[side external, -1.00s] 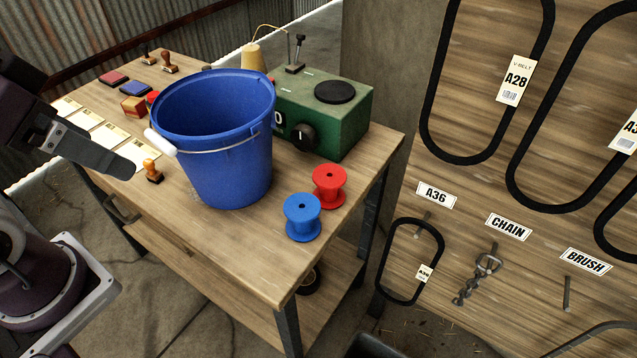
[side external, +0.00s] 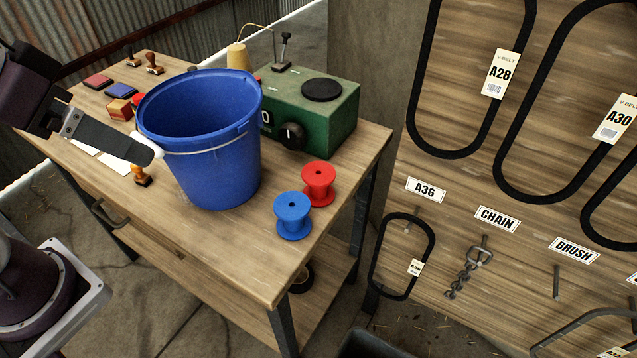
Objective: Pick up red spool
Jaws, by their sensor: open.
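The red spool (side external: 318,184) stands upright on the wooden table, near its right edge. A blue spool (side external: 292,216) stands just in front of it and to its left. My gripper (side external: 145,158) is at the left, over the table beside the blue bucket, well away from the red spool. One long dark finger shows; the other is hidden or out of sight. It is open and I see nothing held in it.
The large blue bucket (side external: 200,150) stands between my gripper and the spools. A green box with a dial (side external: 310,110) stands behind the red spool. Stamps and ink pads (side external: 98,82) lie at the back left. The table (side external: 235,255) is clear at the front.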

